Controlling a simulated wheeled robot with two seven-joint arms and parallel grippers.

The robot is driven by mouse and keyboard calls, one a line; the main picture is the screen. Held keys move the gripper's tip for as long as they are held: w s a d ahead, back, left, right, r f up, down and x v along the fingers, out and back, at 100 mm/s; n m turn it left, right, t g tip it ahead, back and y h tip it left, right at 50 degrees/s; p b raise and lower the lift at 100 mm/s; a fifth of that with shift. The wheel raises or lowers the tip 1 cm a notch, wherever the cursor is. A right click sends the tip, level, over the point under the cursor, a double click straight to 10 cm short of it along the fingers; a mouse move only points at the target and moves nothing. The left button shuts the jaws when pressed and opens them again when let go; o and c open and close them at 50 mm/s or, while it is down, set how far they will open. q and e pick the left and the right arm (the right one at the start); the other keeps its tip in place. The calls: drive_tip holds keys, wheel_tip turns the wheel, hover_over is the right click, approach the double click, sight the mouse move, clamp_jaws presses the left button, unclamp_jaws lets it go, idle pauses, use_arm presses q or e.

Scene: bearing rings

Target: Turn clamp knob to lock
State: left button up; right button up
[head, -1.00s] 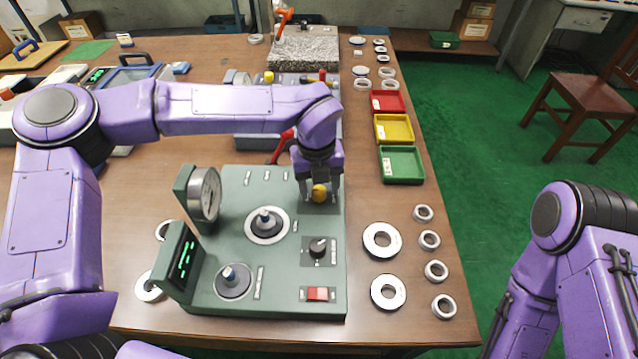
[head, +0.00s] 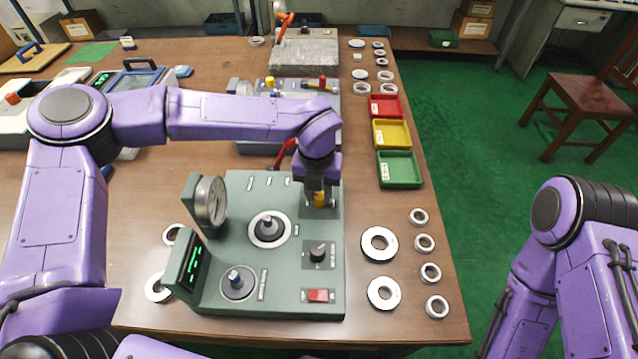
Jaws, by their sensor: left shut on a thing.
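The clamp knob (head: 319,199) is yellow and sits at the far right corner of the green test fixture (head: 285,275). My left gripper (head: 319,204) reaches down over it from above and is shut on it, with a finger on each side. The gripper hides the top and part of the sides of the knob. My right gripper is out of view; only my right arm shows at the right edge.
The fixture also carries a round dial gauge (head: 211,201), a green-lit display (head: 194,263), a black selector knob (head: 318,252) and a red switch (head: 318,296). Several metal rings (head: 379,244) lie to the right. Red, yellow and green trays (head: 399,169) stand behind them.

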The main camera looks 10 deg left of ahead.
use_arm(q)
drive_tip(key=m+p, duration=0.1)
drive_tip(key=m, duration=0.1)
drive_tip(key=m+p, duration=0.1)
drive_tip(key=p, duration=0.1)
drive_tip(key=shift+r+m, duration=0.35)
drive_tip(key=shift+m, duration=0.05)
drive_tip(key=m+p, duration=0.3)
drive_tip(key=shift+m, duration=0.3)
drive_tip(key=m+p, duration=0.2)
drive_tip(key=m, duration=0.1)
drive_tip(key=shift+w+d+f+m+p, duration=0.1)
drive_tip(key=shift+m+p, duration=0.2)
drive_tip(key=shift+f+m+p, duration=0.1)
drive_tip(key=shift+m+p, duration=0.6)
drive_tip(key=shift+m, duration=0.8)
drive_tip(key=o, duration=1.1)
drive_tip(key=shift+f, duration=0.1)
drive_tip(key=shift+c, duration=0.2)
